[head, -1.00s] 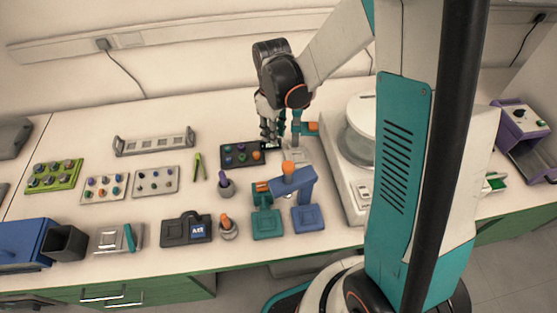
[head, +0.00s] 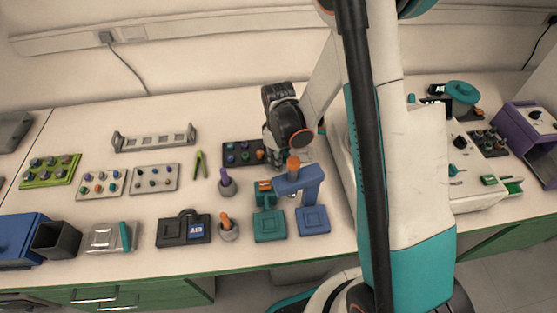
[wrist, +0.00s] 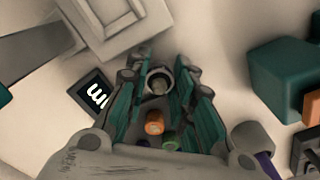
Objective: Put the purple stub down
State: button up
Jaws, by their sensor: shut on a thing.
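My gripper (head: 277,162) is low over the right end of the dark stub tray (head: 226,163), behind the blue stand. In the wrist view my gripper (wrist: 157,92) has its teal-lined fingers closed around a small piece. A round grey ring with a pale centre (wrist: 160,80) shows between the fingertips. The purple stub's colour does not show clearly there, and I cannot tell whether its underside touches anything. An orange-topped stub (wrist: 154,127) shows nearer the palm, with a green one (wrist: 170,145) beside it.
The blue stand (head: 300,186) with an orange knob and the teal block (head: 269,225) are close in front. A purple-handled tool in a holder (head: 227,187) is to the left. Pliers (head: 200,164) and two pale stub trays (head: 153,187) (head: 100,191) lie farther left.

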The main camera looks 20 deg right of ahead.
jog(key=o, duration=0.5)
jog(key=shift+f, duration=0.1)
jog(key=shift+o, duration=0.7)
